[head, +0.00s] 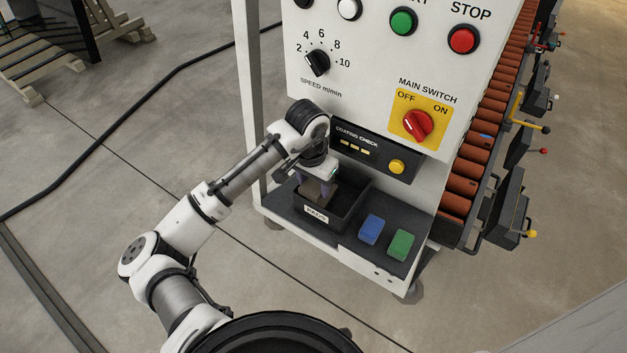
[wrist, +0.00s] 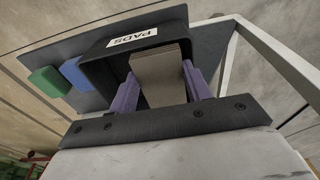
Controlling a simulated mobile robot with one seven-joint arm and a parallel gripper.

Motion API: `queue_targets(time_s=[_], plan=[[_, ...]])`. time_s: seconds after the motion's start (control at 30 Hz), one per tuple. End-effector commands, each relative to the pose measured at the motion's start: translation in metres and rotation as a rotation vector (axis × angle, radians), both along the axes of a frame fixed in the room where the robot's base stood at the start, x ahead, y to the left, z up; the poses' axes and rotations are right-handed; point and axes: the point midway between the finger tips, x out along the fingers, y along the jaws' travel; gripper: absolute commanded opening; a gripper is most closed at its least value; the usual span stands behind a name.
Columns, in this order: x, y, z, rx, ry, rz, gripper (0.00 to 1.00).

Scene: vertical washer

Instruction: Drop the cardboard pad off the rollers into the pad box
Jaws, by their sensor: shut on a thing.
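The cardboard pad (wrist: 162,78) is a flat tan piece between the two purple fingers of my gripper (wrist: 160,88) in the wrist view. My gripper is shut on it. In the head view my gripper (head: 317,192) points down over the pad box, and the pad (head: 315,189) shows small and partly hidden below it. The pad box is a black open box labelled PADS (head: 347,211), standing on the dark shelf. In the wrist view the pad's far end lies within the outline of the box (wrist: 95,62); whether it touches the box floor I cannot tell.
A blue block (head: 371,229) and a green block (head: 402,245) lie on the shelf (head: 345,240) right of the box. The control panel (head: 366,75) rises behind it, with a coating check unit (head: 372,150) close above. Orange rollers (head: 467,165) run along the right.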

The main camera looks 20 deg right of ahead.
Motion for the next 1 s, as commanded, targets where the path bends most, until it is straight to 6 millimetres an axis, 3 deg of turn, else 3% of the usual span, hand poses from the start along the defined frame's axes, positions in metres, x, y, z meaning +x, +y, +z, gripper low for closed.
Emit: queue_targets(time_s=[0.2,0.23,0.4,0.83,1.0], plan=[[0.000,0.000,-0.004,0.000,0.000,0.000,0.28],[0.000,0.000,-0.004,0.000,0.000,0.000,0.50],[0.000,0.000,-0.004,0.001,-0.001,0.001,0.70],[0.003,0.002,-0.002,0.002,-0.006,0.007,0.70],[0.004,0.003,0.015,0.003,-0.009,0.007,0.70]])
